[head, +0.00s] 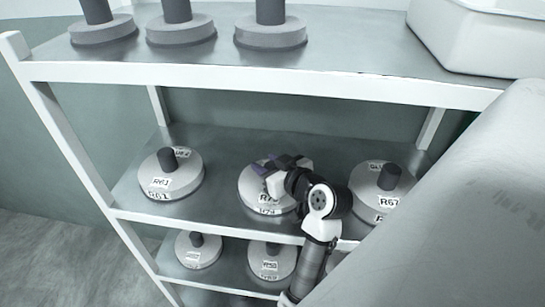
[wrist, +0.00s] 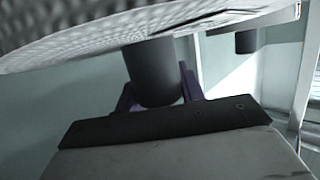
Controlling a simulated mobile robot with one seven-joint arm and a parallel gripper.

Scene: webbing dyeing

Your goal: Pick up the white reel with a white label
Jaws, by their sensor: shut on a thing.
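A pale, near-white reel (head: 249,187) with a dark central hub sits on the middle shelf, between two similar reels. Its white label (head: 266,198) starts with "R"; the rest is partly covered by my arm. My gripper (head: 268,164) is over the reel's centre, its purple fingers on the hub. In the wrist view, the dark hub (wrist: 152,65) stands between the fingers of my gripper (wrist: 158,88), which are shut on it. The reel's pale disc (wrist: 80,45) fills the top of that view. I cannot tell whether the reel is off the shelf.
On the same shelf, a reel labelled R61 (head: 188,183) stands left and one labelled R67 (head: 367,176) right. More reels (head: 205,256) are on the shelf below. Grey reels (head: 270,37) and a white tub (head: 470,45) are above. A white upright (head: 60,125) bounds the left.

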